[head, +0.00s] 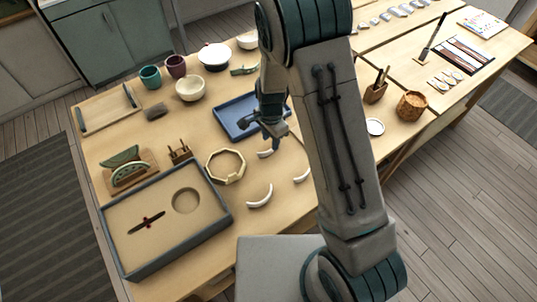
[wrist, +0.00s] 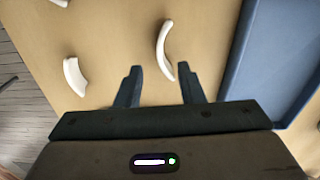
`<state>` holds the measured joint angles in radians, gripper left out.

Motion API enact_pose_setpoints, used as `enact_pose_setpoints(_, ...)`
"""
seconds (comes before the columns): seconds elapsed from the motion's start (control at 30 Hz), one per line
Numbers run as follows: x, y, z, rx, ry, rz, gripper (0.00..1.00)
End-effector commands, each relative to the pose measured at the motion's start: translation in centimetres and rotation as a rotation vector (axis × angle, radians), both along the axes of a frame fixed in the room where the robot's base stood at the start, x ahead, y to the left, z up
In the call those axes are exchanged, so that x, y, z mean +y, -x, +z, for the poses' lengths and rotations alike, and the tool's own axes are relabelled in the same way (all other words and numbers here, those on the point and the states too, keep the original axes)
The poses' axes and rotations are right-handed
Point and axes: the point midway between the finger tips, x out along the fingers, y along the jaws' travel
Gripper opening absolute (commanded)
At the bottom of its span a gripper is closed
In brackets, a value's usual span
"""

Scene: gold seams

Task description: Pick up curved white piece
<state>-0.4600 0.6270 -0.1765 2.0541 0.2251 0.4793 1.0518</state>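Curved white pieces lie apart on the wooden table. In the head view, one long arc (head: 260,196) lies near the front edge, a short one (head: 302,175) lies beside my arm, and another (head: 265,153) lies just below my gripper (head: 264,134). In the wrist view, my gripper (wrist: 158,68) is open and empty. A slender curved white piece (wrist: 163,45) lies ahead of it, its near end appearing between the fingertips. A shorter, thicker white piece (wrist: 74,76) lies left of the fingers, and part of another (wrist: 60,2) shows at the top edge.
A blue tray (head: 233,122) is close to my gripper; its rim (wrist: 232,70) shows at right in the wrist view. A pale octagonal ring (head: 240,172), a dark-rimmed box (head: 120,247) and bowls (head: 190,89) occupy the table's left side. Bare wood surrounds the white pieces.

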Motion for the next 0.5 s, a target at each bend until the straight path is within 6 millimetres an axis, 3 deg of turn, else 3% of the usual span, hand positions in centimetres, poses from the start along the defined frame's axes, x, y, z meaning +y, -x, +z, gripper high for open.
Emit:
enact_pose_setpoints(0.17,0.1,0.0,-1.1,0.0,0.0,0.0,0.35)
enact_pose_setpoints(0.5,0.3,0.1,-5.3,-0.001,-0.001,0.0,0.35)
